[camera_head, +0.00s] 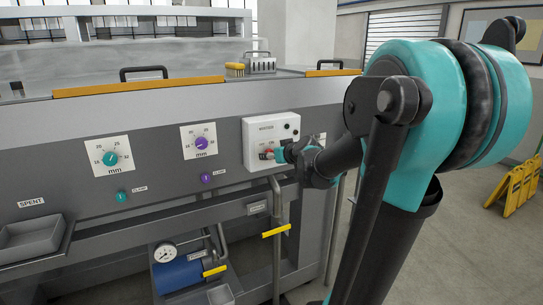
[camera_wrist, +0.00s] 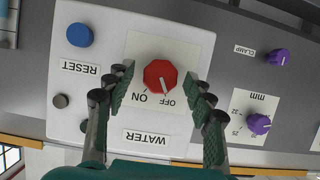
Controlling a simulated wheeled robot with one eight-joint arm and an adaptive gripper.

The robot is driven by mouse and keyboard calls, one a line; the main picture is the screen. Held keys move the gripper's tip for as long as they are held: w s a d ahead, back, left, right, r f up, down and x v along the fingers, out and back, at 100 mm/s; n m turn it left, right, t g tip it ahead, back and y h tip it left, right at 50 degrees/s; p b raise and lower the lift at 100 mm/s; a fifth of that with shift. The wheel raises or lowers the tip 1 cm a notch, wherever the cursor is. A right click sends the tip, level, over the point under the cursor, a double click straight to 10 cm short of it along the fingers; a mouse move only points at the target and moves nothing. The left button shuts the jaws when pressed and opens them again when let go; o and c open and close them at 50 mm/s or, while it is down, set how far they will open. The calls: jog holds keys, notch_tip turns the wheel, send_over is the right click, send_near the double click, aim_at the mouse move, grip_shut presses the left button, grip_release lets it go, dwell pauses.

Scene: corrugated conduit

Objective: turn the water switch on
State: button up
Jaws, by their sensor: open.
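The water switch is a red knob (camera_wrist: 160,75) on a white panel (camera_wrist: 84,105), with ON and OFF labels and a WATER label. The wrist view shows it upside down. The white mark on the knob points toward OFF. My gripper (camera_wrist: 160,82) is open, with one finger on each side of the knob and visible gaps between the fingers and the knob. In the head view the white panel (camera_head: 252,136) is on the machine front, and my gripper (camera_head: 281,155) is right at the red knob, partly hiding it.
A blue RESET button (camera_wrist: 80,35) and a small dark button (camera_wrist: 61,101) share the panel. Purple knobs (camera_wrist: 259,124) are beside it. A teal dial (camera_head: 111,159) is farther left. A grey tray (camera_head: 32,237) sticks out at the lower left. A yellow floor sign (camera_head: 515,186) stands at the right.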

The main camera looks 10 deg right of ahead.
jog(key=shift+w, duration=0.2)
jog(key=shift+c, duration=0.6)
jog(key=c, duration=1)
jog(key=m+y, duration=0.2)
jog(key=m, duration=0.2)
jog(key=m+y, duration=0.3)
jog(key=m, duration=0.1)
jog(key=shift+d+f, duration=0.2)
jog(key=shift+m+y, duration=0.3)
